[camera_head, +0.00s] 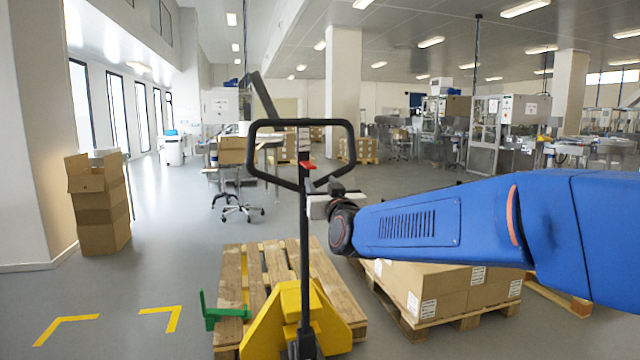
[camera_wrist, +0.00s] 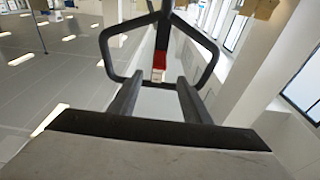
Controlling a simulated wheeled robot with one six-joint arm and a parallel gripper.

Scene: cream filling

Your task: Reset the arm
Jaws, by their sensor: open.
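My blue arm reaches in from the right in the camera_head view. My gripper (camera_head: 318,186) is at its end, beside the upright post of the pallet jack, just below the red lever (camera_head: 307,165). In the wrist view my gripper (camera_wrist: 157,82) has its two dark fingers apart. The black loop handle (camera_wrist: 203,42) and the red lever (camera_wrist: 159,61) appear beyond and between the fingertips. I cannot tell whether the fingers touch the handle. The pallet jack (camera_head: 288,318) has a yellow base and stands upright at a wooden pallet.
An empty wooden pallet (camera_head: 329,279) lies around the jack's base. A pallet of cartons (camera_head: 437,290) stands under my arm. Stacked boxes (camera_head: 102,205) stand at left. Floor at left is mostly clear, with yellow corner marks (camera_head: 68,319). An office chair (camera_head: 238,208) stands behind.

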